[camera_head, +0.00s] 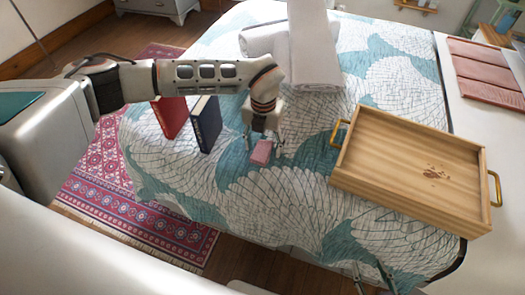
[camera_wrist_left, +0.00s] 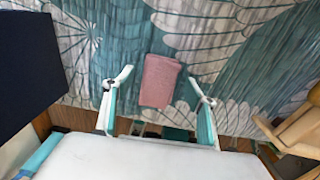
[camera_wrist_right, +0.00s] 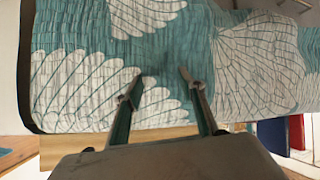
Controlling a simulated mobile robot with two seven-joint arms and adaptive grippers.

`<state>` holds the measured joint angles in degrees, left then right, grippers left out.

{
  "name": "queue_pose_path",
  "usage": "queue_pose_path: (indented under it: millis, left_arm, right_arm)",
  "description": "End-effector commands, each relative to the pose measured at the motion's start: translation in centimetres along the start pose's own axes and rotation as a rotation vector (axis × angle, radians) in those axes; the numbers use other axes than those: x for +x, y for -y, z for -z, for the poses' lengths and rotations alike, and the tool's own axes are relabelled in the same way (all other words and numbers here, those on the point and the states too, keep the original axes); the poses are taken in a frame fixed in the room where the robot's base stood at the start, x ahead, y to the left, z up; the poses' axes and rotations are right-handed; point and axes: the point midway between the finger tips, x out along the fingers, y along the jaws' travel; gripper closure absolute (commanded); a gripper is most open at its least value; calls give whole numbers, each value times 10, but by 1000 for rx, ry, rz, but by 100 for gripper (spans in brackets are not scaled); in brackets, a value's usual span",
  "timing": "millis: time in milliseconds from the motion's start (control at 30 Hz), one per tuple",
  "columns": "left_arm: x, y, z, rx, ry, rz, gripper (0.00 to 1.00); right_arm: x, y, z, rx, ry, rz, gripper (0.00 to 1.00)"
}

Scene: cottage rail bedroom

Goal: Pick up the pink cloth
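The small pink cloth (camera_head: 262,152) lies folded on the patterned bedspread, below and between the fingers of my left gripper (camera_head: 264,145). In the left wrist view the cloth (camera_wrist_left: 160,81) sits between the two open fingertips of the left gripper (camera_wrist_left: 163,87), with clear gaps on both sides. I see no contact with the fingers. My right gripper (camera_wrist_right: 157,75) is open and empty, facing the bedspread. In the head view the right gripper (camera_head: 374,272) shows only partly at the bottom edge, near the front side of the bed.
A wooden tray (camera_head: 380,190) with brass handles lies right of the cloth. A dark blue book (camera_head: 207,124) and a red book (camera_head: 170,116) stand to its left. Rolled white towels (camera_head: 312,50) lie behind. The bedspread (camera_head: 290,205) in front of the cloth is clear.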

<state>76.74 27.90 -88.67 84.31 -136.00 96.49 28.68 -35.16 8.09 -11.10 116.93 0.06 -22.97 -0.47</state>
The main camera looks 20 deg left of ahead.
Motion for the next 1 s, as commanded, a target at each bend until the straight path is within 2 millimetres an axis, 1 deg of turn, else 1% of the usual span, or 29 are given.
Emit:
queue_pose_path:
  millis: [33, 133, 167, 500, 667, 833, 967, 1000]
  left_arm:
    - [0, 0, 0, 0, 0, 0, 53]
    - [0, 0, 0, 0, 0, 0, 79]
    - [0, 0, 0, 0, 0, 0, 81]
    - [-1, 0, 0, 0, -1, 0, 81]
    - [-11, 0, -1, 0, 2, 0, 81]
    - [-36, 0, -1, 1, 5, -1, 81]
    - [-68, -1, -2, 0, 8, -1, 81]
    - [-79, 0, -2, 0, 9, 0, 81]
  right_arm:
    - [0, 0, 0, 0, 1, 0, 60]
    - [-1, 0, -2, 0, 3, 1, 60]
    - [-1, 1, -2, 1, 4, 1, 60]
    - [-2, 2, -4, 2, 8, 3, 60]
    - [-3, 1, -2, 3, 6, 2, 60]
    - [-5, 0, 4, 6, -1, 2, 60]
    - [-7, 1, 9, 10, -6, 4, 60]
    - [-8, 1, 9, 12, -6, 5, 60]
